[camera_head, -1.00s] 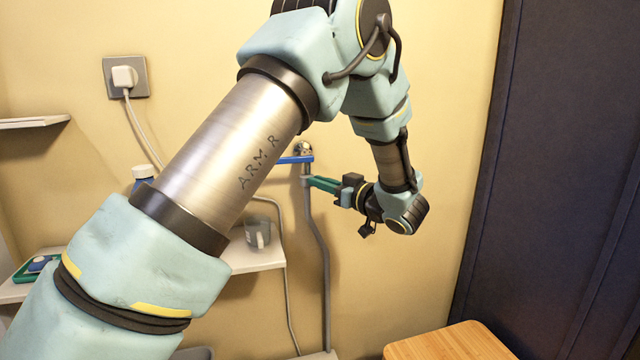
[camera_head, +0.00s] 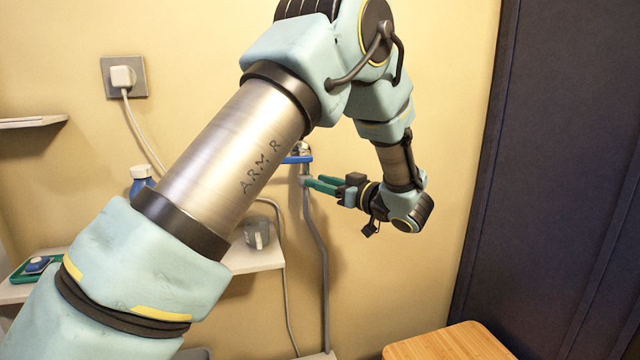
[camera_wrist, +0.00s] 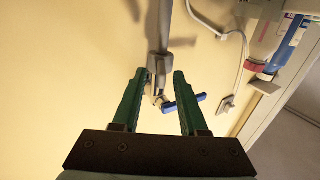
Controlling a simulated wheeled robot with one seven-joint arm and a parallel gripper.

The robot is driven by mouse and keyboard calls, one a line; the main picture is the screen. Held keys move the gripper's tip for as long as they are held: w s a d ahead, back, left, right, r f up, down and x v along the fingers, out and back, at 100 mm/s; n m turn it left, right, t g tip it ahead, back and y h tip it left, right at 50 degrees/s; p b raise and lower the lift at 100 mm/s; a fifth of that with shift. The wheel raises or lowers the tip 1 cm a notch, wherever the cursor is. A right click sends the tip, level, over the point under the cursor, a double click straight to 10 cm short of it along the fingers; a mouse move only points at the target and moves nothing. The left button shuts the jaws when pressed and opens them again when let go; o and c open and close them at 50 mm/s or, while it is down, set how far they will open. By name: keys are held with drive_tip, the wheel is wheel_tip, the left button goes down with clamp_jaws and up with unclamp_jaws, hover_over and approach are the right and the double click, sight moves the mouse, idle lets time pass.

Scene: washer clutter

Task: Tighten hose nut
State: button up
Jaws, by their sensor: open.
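The grey hose (camera_head: 315,235) hangs down the wall from a tap with a blue handle (camera_head: 300,159). The hose nut is small in the head view, at the hose's top by my fingertips. In the wrist view the grey nut (camera_wrist: 160,66) shows between and just beyond the green fingertips, with the blue handle (camera_wrist: 187,103) below it in the picture. My gripper (camera_head: 308,184) is open and comes in from the right; it also shows in the wrist view (camera_wrist: 161,73). Whether a finger touches the nut, I cannot tell.
A shelf (camera_head: 255,259) left of the hose holds a grey mug (camera_head: 257,233). A blue bottle (camera_head: 141,178) and a green tray (camera_head: 22,272) are further left. A plug (camera_head: 122,76) sits in a wall socket. A dark panel (camera_head: 560,180) and wooden top (camera_head: 450,345) stand right.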

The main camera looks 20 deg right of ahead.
drive_tip(key=b+v, duration=0.3)
drive_tip(key=v, duration=0.7)
drive_tip(key=shift+s, duration=0.1)
